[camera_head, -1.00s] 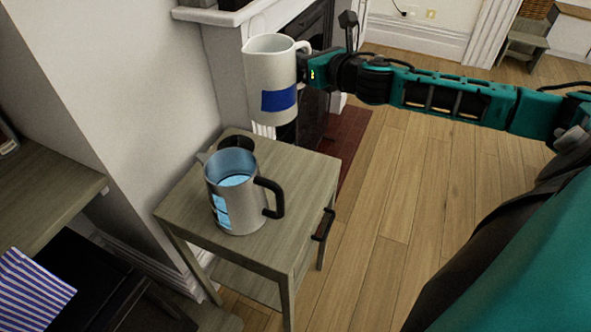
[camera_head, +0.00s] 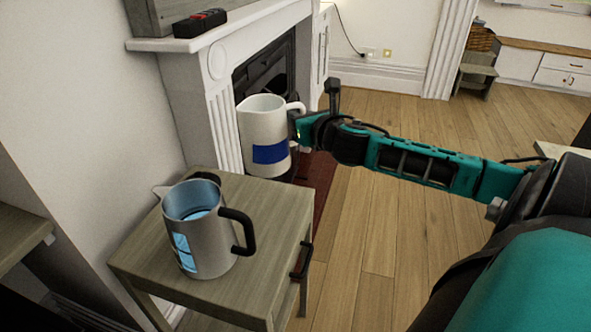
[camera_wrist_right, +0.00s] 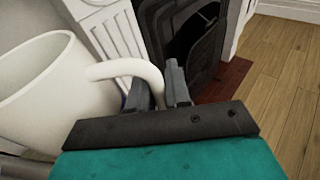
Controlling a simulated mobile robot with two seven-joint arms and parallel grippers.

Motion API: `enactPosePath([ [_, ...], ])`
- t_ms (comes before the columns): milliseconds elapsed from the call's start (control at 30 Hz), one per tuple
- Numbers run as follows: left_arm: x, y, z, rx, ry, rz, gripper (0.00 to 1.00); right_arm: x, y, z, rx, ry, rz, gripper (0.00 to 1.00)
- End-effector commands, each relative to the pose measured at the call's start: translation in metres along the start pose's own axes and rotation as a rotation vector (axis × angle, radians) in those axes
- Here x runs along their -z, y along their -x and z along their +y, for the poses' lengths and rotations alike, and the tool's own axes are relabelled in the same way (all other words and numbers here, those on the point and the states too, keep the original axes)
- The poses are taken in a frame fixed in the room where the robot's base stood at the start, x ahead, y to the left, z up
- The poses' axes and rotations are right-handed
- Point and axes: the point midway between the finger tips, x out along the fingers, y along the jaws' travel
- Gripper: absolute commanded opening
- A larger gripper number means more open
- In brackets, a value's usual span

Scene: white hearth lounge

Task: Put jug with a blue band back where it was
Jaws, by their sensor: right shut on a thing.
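The white jug with a blue band (camera_head: 264,130) is upright in the head view, in front of the fireplace and past the far edge of the small wooden side table (camera_head: 270,205). My right gripper (camera_head: 299,127) is shut on its handle, on the jug's right side. In the right wrist view the jug (camera_wrist_right: 38,95) fills the left, and its handle passes between the fingers of the gripper (camera_wrist_right: 160,88). The jug's base seems to be held in the air; its exact height is hard to tell. My left gripper is not in view.
A metal pitcher (camera_head: 205,240) with a black handle stands on the side table, with a dark round thing (camera_head: 207,177) partly hidden behind it. Open wooden floor (camera_head: 365,230) lies to the right.

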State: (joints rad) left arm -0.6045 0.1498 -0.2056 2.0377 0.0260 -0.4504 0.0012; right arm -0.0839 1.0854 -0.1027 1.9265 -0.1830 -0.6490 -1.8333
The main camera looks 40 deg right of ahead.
Motion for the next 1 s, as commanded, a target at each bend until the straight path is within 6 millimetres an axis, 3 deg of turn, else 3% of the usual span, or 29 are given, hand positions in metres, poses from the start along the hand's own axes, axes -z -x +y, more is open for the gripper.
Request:
enactPosePath([
  [100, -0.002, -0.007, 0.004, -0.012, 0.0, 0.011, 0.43, 0.033, -0.007, 0.0, 0.0, -0.008, -0.003, 0.0],
  [233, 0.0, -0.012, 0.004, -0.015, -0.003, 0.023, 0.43, 0.057, -0.012, 0.0, 0.0, -0.006, -0.003, 0.0],
  [533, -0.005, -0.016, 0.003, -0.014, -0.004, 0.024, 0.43, 0.077, -0.016, 0.0, -0.001, -0.003, -0.005, 0.0],
  [767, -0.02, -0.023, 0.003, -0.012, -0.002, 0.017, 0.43, 0.11, -0.023, 0.0, -0.001, -0.005, -0.005, 0.0],
  [1000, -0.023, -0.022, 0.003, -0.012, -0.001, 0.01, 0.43, 0.111, -0.023, -0.001, -0.002, -0.001, -0.006, 0.0],
])
